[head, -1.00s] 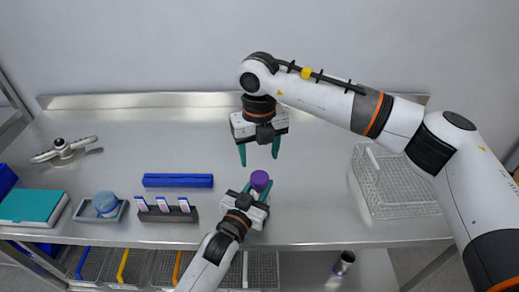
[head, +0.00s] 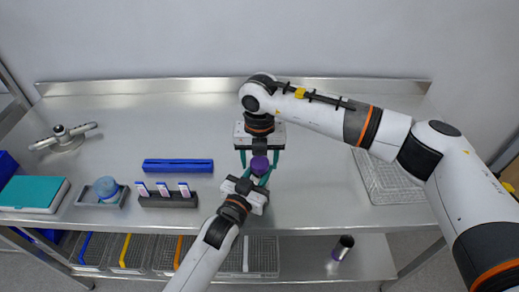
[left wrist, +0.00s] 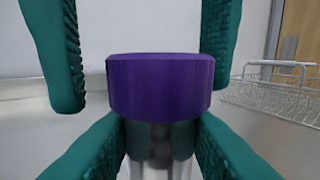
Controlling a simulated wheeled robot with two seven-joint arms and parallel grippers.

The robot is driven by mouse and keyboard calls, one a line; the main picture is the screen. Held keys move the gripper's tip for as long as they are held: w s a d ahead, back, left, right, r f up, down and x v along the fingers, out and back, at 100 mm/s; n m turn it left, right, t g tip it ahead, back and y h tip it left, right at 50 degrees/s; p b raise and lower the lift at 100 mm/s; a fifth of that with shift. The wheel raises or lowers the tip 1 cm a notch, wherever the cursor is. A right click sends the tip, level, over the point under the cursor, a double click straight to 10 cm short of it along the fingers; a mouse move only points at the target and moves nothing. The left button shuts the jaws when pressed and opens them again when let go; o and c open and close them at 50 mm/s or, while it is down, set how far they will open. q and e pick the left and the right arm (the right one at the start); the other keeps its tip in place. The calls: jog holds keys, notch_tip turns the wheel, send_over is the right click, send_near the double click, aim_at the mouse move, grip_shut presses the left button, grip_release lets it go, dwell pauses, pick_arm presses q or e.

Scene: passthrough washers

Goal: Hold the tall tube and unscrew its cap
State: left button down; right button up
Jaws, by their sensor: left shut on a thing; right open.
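The tall tube (left wrist: 158,168) shows below its purple cap (left wrist: 160,85) in the left wrist view; most of its body is hidden. The cap (head: 259,164) also shows in the head view. My left gripper (head: 257,182) is shut on the tube just under the cap. My right gripper (head: 259,158) is open above, its green fingers pointing down on either side of the cap.
A wire basket (head: 385,180) stands right. The back middle of the bench is clear.

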jog(key=shift+f, duration=0.1)
jog(key=c, duration=1)
jog(key=n, duration=1.1)
jog(key=shift+n, duration=0.3)
jog(key=n, duration=0.4)
jog(key=shift+r, duration=0.2)
jog(key=shift+r, duration=1)
